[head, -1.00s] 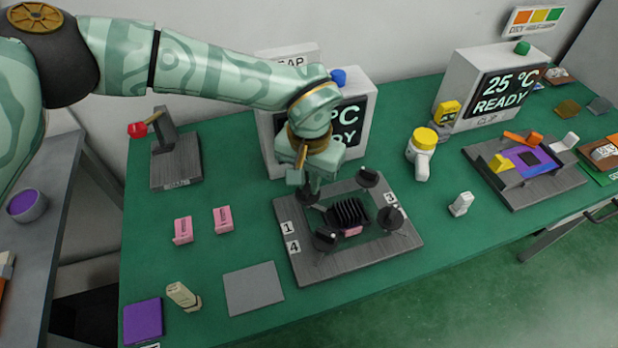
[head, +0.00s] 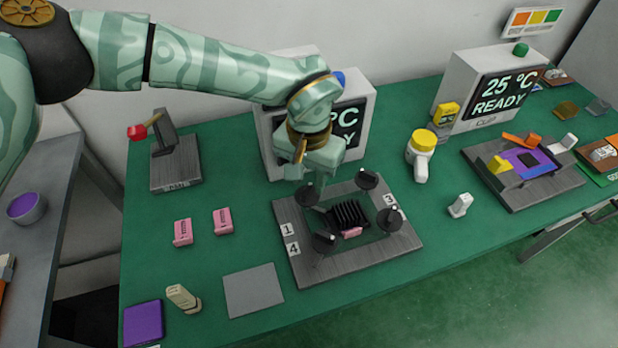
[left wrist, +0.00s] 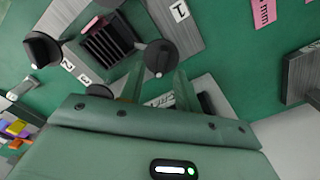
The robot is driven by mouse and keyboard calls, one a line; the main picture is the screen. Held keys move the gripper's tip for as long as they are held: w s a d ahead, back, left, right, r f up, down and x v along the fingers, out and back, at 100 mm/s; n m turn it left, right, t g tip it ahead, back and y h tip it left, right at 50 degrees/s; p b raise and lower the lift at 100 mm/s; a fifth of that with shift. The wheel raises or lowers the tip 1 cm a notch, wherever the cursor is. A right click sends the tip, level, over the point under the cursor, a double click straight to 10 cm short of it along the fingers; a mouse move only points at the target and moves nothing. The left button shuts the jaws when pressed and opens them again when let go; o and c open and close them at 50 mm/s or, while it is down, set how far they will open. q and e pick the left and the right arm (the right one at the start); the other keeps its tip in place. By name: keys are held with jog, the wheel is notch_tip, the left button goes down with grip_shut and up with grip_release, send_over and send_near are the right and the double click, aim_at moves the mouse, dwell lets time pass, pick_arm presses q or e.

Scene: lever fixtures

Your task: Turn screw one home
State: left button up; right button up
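The grey fixture plate (head: 350,262) carries a finned black heat sink (head: 348,213) with a pink pad under it and black screw knobs around it. Screw one (head: 307,196) is the back-left knob near label 1 (head: 288,229); it also shows in the left wrist view (left wrist: 159,57). My left gripper (head: 312,180) is just above screw one, pointing down. In the left wrist view its fingers (left wrist: 158,78) are apart, with screw one beyond the gap and nothing held. Other knobs stand at the back right (head: 368,179), front right (head: 390,219) and front left (head: 325,242). My right gripper is out of view.
A display box (head: 358,120) stands close behind the fixture and my left arm. A lever stand (head: 175,160) is at left. Pink blocks (head: 222,221) and a grey square (head: 253,290) lie left of the plate. A yellow-capped bottle (head: 422,155) stands to the right.

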aim_at(309, 186)
pick_arm(q)
notch_tip(309, 186, up, 15)
jog(key=p, duration=0.2)
jog(key=shift+p, duration=0.4)
